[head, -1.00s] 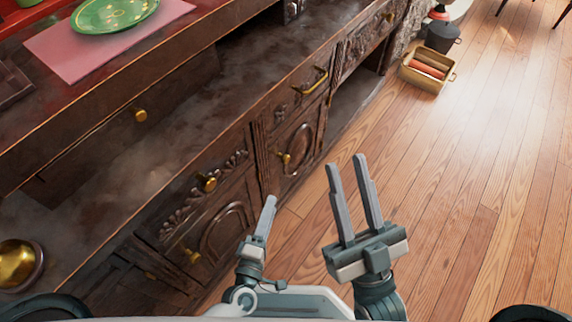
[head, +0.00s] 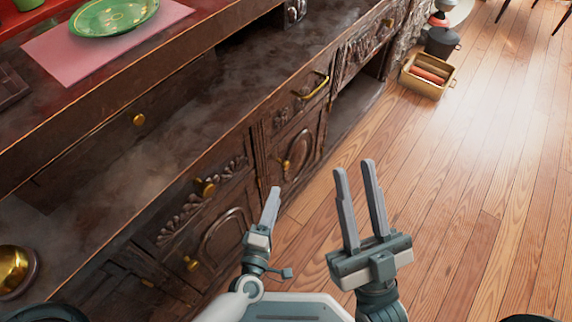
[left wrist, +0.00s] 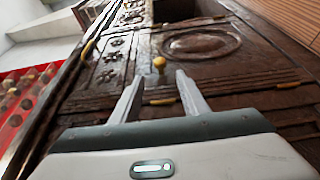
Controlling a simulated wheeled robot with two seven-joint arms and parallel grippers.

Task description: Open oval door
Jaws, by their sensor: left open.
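The dark carved cabinet has an oval-panelled door (head: 304,142) with a small gold knob (head: 286,164), and it looks shut. A nearer oval-panelled door (head: 226,236) has its own knob (head: 190,263). My left gripper (head: 273,190) is just short of the farther door's knob in the head view. In the left wrist view the open left gripper (left wrist: 156,78) faces a gold knob (left wrist: 159,62) beside an oval panel (left wrist: 200,43). The knob lies just past the fingertips, between them in the picture, not held. My right gripper (head: 354,165) is open and empty above the floor.
A green plate (head: 112,15) lies on the cabinet top. A yellow box (head: 427,77) stands on the floor. The wooden floor on the right is mostly clear.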

